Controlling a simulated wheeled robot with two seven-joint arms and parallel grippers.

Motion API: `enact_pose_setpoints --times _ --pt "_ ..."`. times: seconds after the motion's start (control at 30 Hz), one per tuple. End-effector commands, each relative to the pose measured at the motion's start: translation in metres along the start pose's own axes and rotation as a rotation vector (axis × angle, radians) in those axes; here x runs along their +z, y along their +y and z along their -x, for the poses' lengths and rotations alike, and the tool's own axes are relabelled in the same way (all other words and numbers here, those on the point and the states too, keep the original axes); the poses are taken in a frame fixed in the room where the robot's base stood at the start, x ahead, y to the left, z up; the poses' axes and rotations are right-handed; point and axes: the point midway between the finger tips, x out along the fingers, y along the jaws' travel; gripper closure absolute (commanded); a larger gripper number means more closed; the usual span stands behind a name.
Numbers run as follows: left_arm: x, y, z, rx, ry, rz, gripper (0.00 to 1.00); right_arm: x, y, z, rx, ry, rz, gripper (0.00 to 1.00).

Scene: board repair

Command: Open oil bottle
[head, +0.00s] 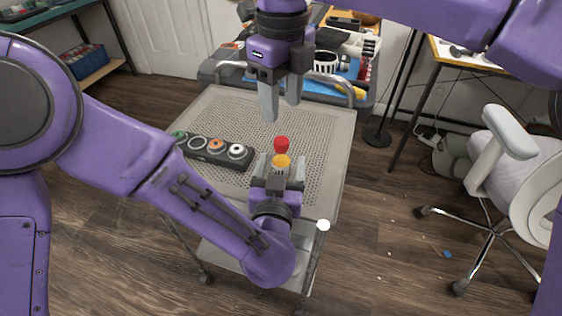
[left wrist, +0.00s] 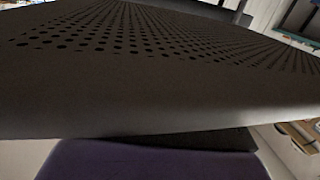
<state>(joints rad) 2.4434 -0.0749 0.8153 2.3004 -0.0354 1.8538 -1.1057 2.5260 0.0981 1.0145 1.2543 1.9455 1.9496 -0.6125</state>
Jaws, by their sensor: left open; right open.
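The oil bottle (head: 281,161) shows in the head view as a yellow-orange top with a red cap (head: 281,144), near the front of the perforated cart top (head: 310,125). My left gripper (head: 281,167) is open, with one finger on each side of the bottle. I cannot tell whether the fingers touch it. The bottle's lower part is hidden behind this gripper. My right gripper (head: 281,107) is open and empty, pointing down above and beyond the red cap.
A dark holder (head: 224,156) with several round coloured pieces lies on the cart left of the bottle. A cluttered cart (head: 210,72) with a blue surface stands behind. A white chair (head: 520,175) is at the right. The right part of the cart top is clear.

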Motion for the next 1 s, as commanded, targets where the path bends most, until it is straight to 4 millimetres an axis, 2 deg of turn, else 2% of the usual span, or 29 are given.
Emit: enact_pose_setpoints --times 0.1,0.2,0.5,0.67,0.7,0.73,0.87,0.97,1.0 --pt "0.001 -0.001 -0.018 -0.003 -0.002 0.003 0.27 0.001 0.000 0.000 -0.001 0.000 0.001 0.49" --pt "0.000 -0.001 -0.027 -0.002 -0.001 0.002 0.27 0.001 0.001 0.000 -0.001 0.000 0.002 0.49" --pt "0.000 -0.002 -0.031 -0.003 -0.001 0.000 0.27 0.001 0.001 0.000 -0.001 0.001 0.003 0.49" --pt "0.000 -0.002 -0.031 -0.003 -0.001 0.000 0.79 0.001 0.001 0.000 -0.001 0.001 0.003 0.49" --pt "0.000 -0.002 -0.031 -0.003 -0.001 0.000 0.92 0.001 0.001 0.000 -0.001 0.001 0.003 0.49" --pt "0.000 -0.002 -0.031 -0.003 -0.001 0.000 1.00 0.001 0.001 0.000 -0.001 0.001 0.003 0.49" --pt "0.000 -0.002 -0.030 -0.003 -0.001 0.000 1.00 0.001 0.001 0.000 -0.001 0.001 -0.024 0.49" --pt "0.000 -0.002 -0.030 -0.003 -0.001 0.000 1.00 0.001 0.001 0.000 -0.002 0.001 -0.156 0.49" --pt "0.000 -0.002 -0.030 -0.003 -0.001 0.000 1.00 0.001 0.001 0.000 -0.002 0.001 -0.247 0.49"
